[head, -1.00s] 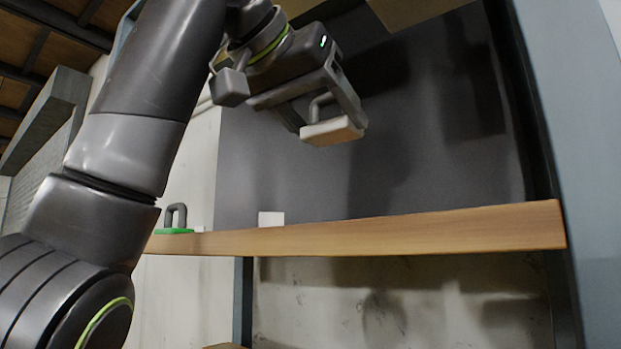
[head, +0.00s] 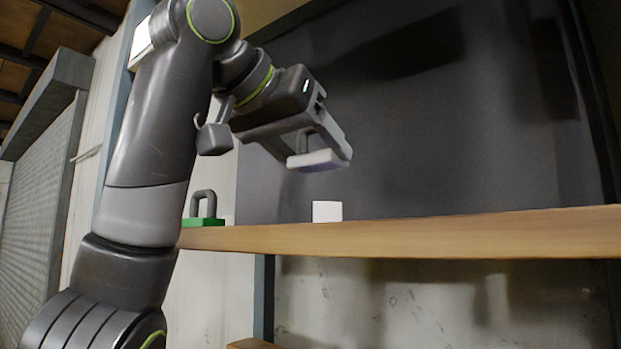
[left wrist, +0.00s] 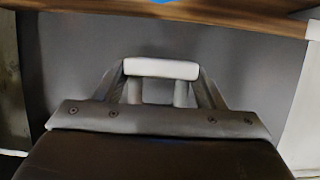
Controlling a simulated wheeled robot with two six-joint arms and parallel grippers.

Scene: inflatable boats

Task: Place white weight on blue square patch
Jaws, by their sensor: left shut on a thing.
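The white weight (head: 316,160), a flat white block with a grey handle, is held in my left gripper (head: 319,146). The gripper is shut on the handle, and the weight hangs above the shelf, apart from it. In the left wrist view the weight (left wrist: 161,69) shows as a white bar beyond the gripper (left wrist: 160,92). A sliver of the blue patch (left wrist: 163,1) shows at the top edge of that view, on the wooden surface; the rest is cut off. The patch is not visible in the head view. My right gripper is not in view.
A wooden shelf (head: 430,235) runs across the head view. A green weight with a grey handle (head: 205,216) stands at its left, and a small white block (head: 327,211) below my gripper. A dark panel (head: 480,130) stands behind. The shelf's right part looks clear.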

